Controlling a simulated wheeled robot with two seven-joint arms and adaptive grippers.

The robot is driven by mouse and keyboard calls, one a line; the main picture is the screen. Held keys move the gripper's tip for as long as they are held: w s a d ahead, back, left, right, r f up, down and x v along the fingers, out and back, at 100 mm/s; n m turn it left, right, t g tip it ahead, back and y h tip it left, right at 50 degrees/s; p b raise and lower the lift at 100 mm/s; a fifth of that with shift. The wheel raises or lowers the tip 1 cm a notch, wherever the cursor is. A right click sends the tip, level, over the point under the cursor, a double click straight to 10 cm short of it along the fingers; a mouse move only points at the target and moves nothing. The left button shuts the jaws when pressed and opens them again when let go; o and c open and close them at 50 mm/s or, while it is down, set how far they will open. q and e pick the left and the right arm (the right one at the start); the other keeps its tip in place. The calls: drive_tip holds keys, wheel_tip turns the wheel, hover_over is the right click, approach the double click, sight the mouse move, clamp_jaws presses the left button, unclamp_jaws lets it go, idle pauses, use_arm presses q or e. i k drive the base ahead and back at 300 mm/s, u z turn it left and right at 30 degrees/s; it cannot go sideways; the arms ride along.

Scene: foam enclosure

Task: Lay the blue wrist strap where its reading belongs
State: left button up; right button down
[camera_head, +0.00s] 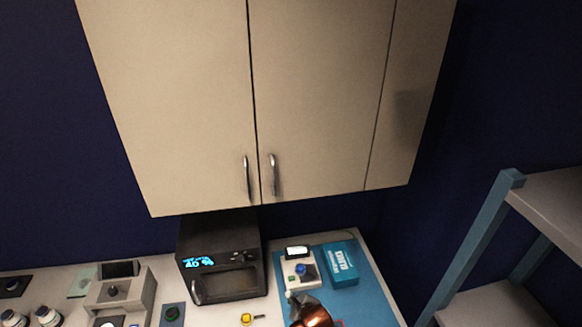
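A white tester-like device (301,275) with a small pale screen (297,252) at its back stands on a blue mat (375,295) at the lower right. A small round blue thing (300,269) is on its top. It is too small to tell whether this is the wrist strap or a knob. No other blue strap can be made out. A shiny copper-coloured object (314,315) with a grey part is cut off by the bottom edge, and I cannot tell what it is. Neither of my grippers can be made out.
A black oven-like unit (228,283) with a glowing blue display stands left of the mat. A blue box (341,264) lies right of the device. White bottles (47,316) and a grey stand (122,291) are at left. Closed cabinets (318,95) overhang; a shelf rack (482,240) is at right.

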sight(305, 272)
drive_tip(key=k, duration=0.95)
